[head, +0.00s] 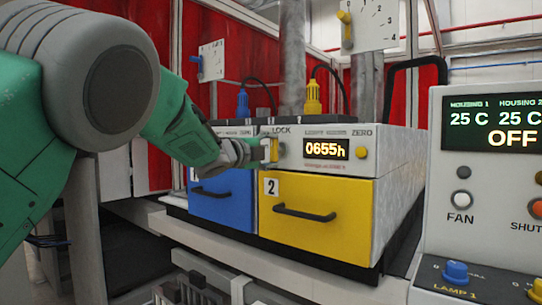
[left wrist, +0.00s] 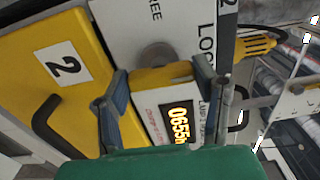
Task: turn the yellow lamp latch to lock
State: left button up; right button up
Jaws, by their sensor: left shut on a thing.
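The yellow lamp latch (head: 271,149) sits on the white front panel of the lamp 2 unit, just under the word LOCK and left of the display. In the left wrist view the latch (left wrist: 165,78) is a yellow bar in front of a round grey hub, near the printed words FREE and LOCK. My left gripper (head: 262,152) is at the latch; in the left wrist view its fingers (left wrist: 162,90) are on either side of the bar and shut on it. The fingers partly hide the latch in the head view. My right gripper is out of view.
A yellow drawer (head: 318,221) marked 2 and a blue drawer (head: 222,203) have black handles. Lit display (head: 326,149) reads 0655h. A yellow plug (head: 313,97) and blue plug (head: 243,103) stand on top. A control panel (head: 480,190) stands at right.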

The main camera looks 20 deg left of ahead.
pick_arm(q)
jog(key=shift+d+f, duration=0.1)
jog(key=shift+f, duration=0.25)
jog(key=o, duration=1.2)
jog(key=shift+c, duration=0.2)
jog(key=shift+r, duration=0.1)
jog(key=shift+s+r, duration=0.1)
jog(key=v, duration=1.1)
jog(key=shift+s, duration=0.35)
